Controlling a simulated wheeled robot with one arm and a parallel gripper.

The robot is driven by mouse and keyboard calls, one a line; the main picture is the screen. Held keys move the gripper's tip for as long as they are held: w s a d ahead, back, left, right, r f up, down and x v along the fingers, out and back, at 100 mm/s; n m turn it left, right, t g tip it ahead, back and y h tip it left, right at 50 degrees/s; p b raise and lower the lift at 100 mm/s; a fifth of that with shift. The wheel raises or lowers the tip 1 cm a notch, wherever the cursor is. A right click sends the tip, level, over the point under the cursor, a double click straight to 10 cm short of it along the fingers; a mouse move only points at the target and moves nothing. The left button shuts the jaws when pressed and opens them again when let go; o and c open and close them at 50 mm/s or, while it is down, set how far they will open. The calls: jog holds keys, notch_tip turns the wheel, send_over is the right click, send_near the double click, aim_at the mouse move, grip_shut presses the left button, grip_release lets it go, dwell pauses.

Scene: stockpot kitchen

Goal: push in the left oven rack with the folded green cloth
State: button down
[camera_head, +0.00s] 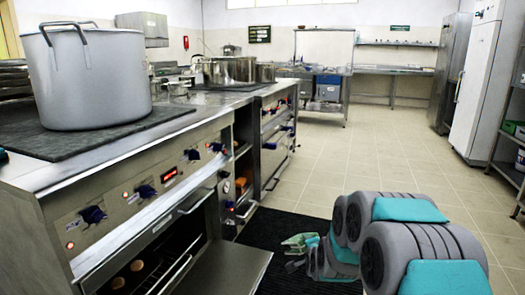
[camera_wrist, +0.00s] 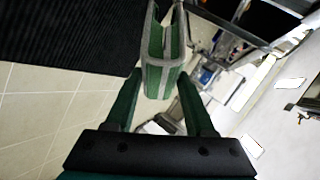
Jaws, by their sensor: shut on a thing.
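The folded green cloth (camera_wrist: 153,78) with grey edges is between the two fingers of my gripper (camera_wrist: 160,85) in the wrist view. In the head view my gripper (camera_head: 312,250) is low over the dark floor mat, with the pale green cloth (camera_head: 297,241) at its tip. It is to the right of the open oven door (camera_head: 232,268) and apart from it. The left oven (camera_head: 150,262) is open at the lower left. Its rack (camera_head: 176,272) shows as a metal rail, with brown round pieces inside. How far out the rack sits is hard to tell.
A large pot (camera_head: 88,80) stands on the stove top above the oven. Another pot (camera_head: 228,71) stands farther back. The black mat (camera_head: 285,226) lies before the stove. The tiled floor (camera_head: 375,155) is clear toward the back. White cabinets (camera_head: 474,90) stand at right.

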jog(key=s+d+r+b, duration=0.2)
jog(key=s+d+r, duration=0.1)
jog(key=d, duration=0.4)
jog(key=s+d+r+b, duration=0.3)
jog(key=s+d, duration=0.1)
jog(key=d, duration=0.4)
jog(key=shift+r+b, duration=0.3)
